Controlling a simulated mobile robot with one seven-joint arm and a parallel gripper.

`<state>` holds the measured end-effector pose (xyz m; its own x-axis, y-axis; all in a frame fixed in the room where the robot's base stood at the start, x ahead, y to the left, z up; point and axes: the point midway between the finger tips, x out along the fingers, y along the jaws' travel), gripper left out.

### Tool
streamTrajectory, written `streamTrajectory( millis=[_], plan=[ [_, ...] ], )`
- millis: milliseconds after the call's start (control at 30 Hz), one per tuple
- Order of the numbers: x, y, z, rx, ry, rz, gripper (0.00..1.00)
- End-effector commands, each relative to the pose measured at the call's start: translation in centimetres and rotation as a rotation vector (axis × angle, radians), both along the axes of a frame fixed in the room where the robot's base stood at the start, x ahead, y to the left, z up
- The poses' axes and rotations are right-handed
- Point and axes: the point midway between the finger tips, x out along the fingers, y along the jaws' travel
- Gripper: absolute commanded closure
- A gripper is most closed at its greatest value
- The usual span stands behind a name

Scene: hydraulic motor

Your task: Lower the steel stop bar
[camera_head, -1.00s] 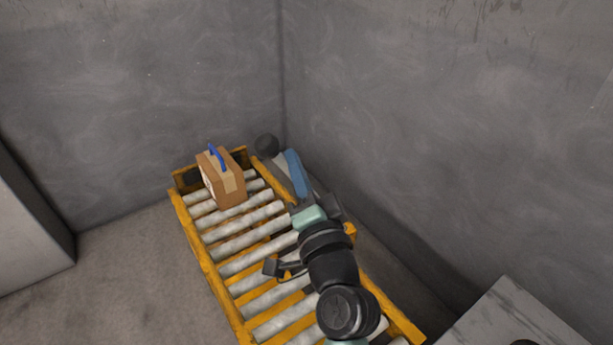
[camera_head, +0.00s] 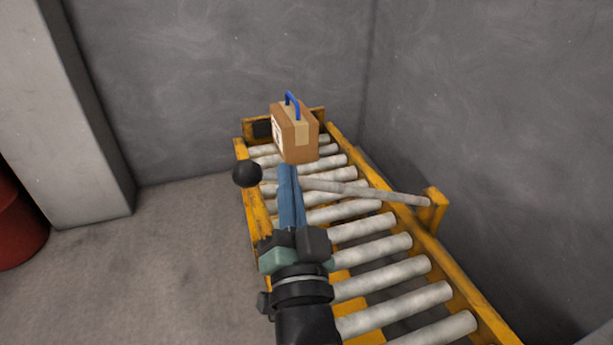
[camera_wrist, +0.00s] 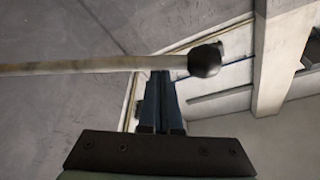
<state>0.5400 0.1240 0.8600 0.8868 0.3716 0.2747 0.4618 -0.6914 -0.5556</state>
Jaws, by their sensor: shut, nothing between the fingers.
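The steel stop bar (camera_head: 365,191) lies across the yellow roller conveyor. It runs from a yellow post (camera_head: 433,208) on the right rail to a black ball knob (camera_head: 247,174) over the left rail. My gripper (camera_head: 288,168) has its blue fingers shut and empty, with the tips at the bar near the knob end. In the wrist view, the bar (camera_wrist: 80,66) crosses just past the fingertips (camera_wrist: 162,74), with the knob (camera_wrist: 205,60) to their right. I cannot tell whether the fingers touch the bar.
A cardboard box (camera_head: 296,134) with a blue handle sits on the rollers at the far end, beyond the bar. Walls close in behind and on the right. A red drum (camera_head: 18,222) stands at far left. The floor left of the conveyor is free.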

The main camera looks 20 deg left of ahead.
Motion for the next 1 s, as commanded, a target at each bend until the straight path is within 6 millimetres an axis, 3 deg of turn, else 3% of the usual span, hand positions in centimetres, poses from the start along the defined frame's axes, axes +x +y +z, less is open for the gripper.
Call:
streamTrajectory(
  millis=[100,333,833,1000],
  plan=[
    [-0.3,0.4,-1.6,0.001,0.001,0.001,1.0],
    [-0.5,0.7,-2.7,0.002,0.002,0.001,1.0],
    [-0.5,0.7,-2.8,0.002,0.001,0.0,1.0],
    [-0.2,0.7,-1.9,0.002,0.001,0.001,1.0]
  ],
)
